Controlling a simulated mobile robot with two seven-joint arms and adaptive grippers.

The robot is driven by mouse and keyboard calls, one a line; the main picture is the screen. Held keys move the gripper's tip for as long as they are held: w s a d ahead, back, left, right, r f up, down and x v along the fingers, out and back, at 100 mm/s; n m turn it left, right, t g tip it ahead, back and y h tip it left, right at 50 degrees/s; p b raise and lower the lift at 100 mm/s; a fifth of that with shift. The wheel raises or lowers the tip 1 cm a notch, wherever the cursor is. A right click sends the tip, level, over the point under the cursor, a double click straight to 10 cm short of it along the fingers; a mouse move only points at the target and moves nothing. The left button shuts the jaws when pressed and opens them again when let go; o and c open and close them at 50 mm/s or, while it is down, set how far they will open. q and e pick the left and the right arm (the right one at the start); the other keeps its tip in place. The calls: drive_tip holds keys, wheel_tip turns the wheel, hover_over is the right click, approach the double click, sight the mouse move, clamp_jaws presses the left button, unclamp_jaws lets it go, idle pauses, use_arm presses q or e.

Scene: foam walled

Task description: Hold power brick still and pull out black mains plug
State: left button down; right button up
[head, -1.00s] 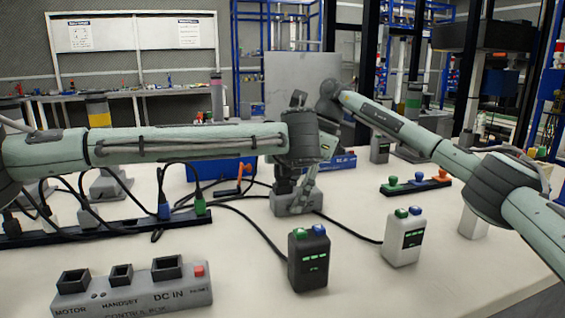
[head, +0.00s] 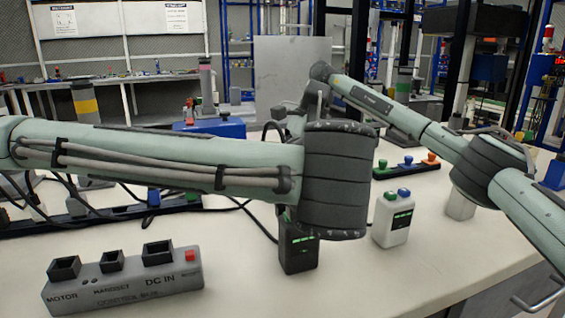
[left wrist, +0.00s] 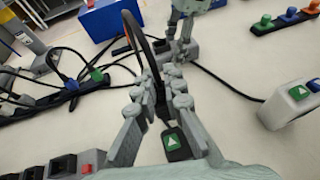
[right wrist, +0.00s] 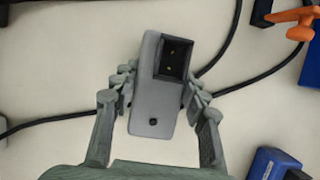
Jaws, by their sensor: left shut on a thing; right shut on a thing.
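The grey power brick (right wrist: 152,105) is between the fingers of my right gripper (right wrist: 157,86), which is shut on it. Its black inlet (right wrist: 174,58) is empty, with the pins showing. The brick also shows beyond my left gripper in the left wrist view (left wrist: 190,52). My left gripper (left wrist: 160,84) is shut on the black mains plug (left wrist: 161,104), apart from the brick. The plug's black cable (left wrist: 148,45) loops up and away from it.
A black unit (head: 299,256) with green lights stands below my left wrist, and a white unit (head: 392,220) stands right of it. A grey control box (head: 125,284) is at front left. A power strip (left wrist: 60,100) with plugs lies left. The front right table is clear.

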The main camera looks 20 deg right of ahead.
drive_tip(key=o, duration=1.4)
